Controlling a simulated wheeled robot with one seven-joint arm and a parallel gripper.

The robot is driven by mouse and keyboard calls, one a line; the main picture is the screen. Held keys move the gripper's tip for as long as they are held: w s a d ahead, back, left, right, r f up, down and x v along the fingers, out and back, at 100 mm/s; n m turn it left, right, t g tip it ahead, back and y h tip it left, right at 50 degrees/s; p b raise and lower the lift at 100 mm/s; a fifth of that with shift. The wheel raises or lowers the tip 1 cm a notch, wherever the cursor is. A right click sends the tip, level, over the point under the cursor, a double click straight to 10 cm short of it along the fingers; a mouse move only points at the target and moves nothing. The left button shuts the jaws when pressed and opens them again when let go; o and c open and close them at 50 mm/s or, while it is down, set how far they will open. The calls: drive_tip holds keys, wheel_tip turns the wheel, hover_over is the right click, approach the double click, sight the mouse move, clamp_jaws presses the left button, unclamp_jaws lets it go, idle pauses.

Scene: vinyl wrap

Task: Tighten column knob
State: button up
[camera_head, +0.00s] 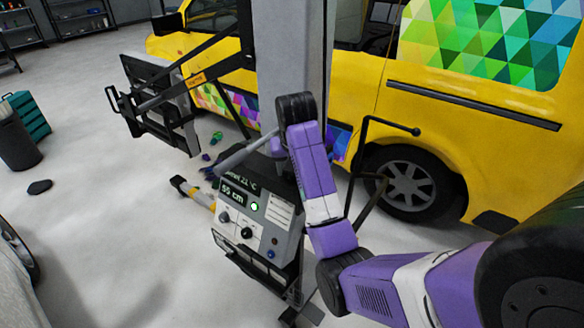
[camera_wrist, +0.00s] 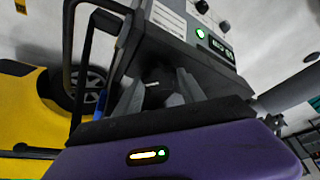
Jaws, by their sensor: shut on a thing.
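The column (camera_head: 292,50) is a tall grey post that stands upright in the middle of the head view. In the wrist view a dark knob (camera_wrist: 157,92) with a small pale mark sits between my gripper's (camera_wrist: 158,82) two grey fingers, just beside the control box. The fingers are shut on it from both sides. In the head view my purple arm (camera_head: 313,165) reaches up to the column and hides the knob and my fingertips. The control box (camera_head: 258,215) with a lit display, dials and a green light is fixed low on the column.
A grey bar (camera_head: 245,153) sticks out left of the column, and a bent black handle (camera_head: 385,122) stands out to the right. A yellow van (camera_head: 455,135) is close behind. A black frame (camera_head: 160,100) extends to the left. The floor (camera_head: 110,235) at left is mostly clear.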

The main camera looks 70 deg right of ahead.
sight(283, 185)
drive_tip(key=m, duration=0.1)
drive_tip(key=m+g, duration=0.1)
drive_tip(key=m, duration=0.2)
drive_tip(key=shift+w+m+g+h, duration=0.25)
drive_tip(key=shift+m+g+h, duration=0.05)
drive_tip(key=shift+g, duration=0.1)
drive_tip(key=shift+w+m+g, duration=0.1)
drive_tip(key=shift+m+g, duration=0.7)
drive_tip(key=shift+m, duration=1.2)
drive_tip(key=o, duration=1.4)
drive_tip(key=shift+r, duration=0.1)
drive_tip(key=shift+v, duration=3.8)
